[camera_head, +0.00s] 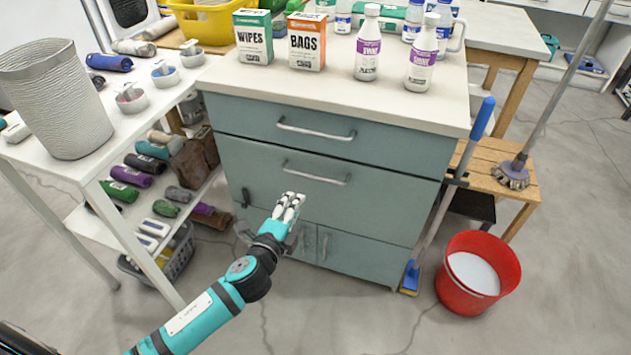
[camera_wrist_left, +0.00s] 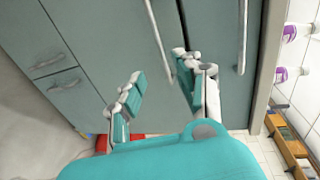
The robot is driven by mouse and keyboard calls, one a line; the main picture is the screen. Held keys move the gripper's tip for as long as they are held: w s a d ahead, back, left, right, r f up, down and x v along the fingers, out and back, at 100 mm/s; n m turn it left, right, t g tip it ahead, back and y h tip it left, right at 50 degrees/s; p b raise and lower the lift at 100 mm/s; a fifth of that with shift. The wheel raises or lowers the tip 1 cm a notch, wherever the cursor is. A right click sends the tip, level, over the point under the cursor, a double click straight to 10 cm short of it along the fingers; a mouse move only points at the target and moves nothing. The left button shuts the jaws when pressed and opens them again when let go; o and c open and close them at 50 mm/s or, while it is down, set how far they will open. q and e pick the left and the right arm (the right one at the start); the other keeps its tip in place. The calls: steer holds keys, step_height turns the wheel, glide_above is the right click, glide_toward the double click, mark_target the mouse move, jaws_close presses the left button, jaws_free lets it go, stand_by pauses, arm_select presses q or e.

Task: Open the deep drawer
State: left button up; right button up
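A teal cabinet (camera_head: 330,215) stands in the middle of the head view. Its deep drawer (camera_head: 262,170) is closed, below a shallower drawer (camera_head: 250,122). The deep drawer's bar handle (camera_head: 316,175) is grey metal, and it also shows in the wrist view (camera_wrist_left: 158,40). My left gripper (camera_head: 290,200) is in front of the deep drawer, a little below the left part of the handle. In the wrist view its fingers (camera_wrist_left: 158,75) are apart, with the handle's end showing between them. Contact cannot be told. My right gripper is not in view.
Bottles (camera_head: 368,45) and boxes (camera_head: 306,42) stand on the cabinet top. A white shelf unit (camera_head: 95,170) is to the left. A broom (camera_head: 455,180) leans at the cabinet's right side, near a red bucket (camera_head: 462,300). The floor in front is clear.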

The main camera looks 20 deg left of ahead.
mark_target(312, 178)
arm_select(q)
steer(key=w+f, duration=0.1)
steer(key=w, duration=0.3)
steer(key=w+b, duration=0.1)
steer(key=w, duration=0.3)
steer(key=w+f+b, duration=0.1)
steer(key=w, duration=0.4)
steer(key=shift+d+f, duration=0.25)
steer(key=shift+f, duration=0.1)
steer(key=shift+w+f+b, duration=0.1)
steer(key=shift+w+b, duration=0.25)
steer(key=shift+w, duration=0.25)
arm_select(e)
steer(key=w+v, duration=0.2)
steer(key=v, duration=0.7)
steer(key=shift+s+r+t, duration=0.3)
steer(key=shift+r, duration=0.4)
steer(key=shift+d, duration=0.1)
arm_select(q)
jaws_close()
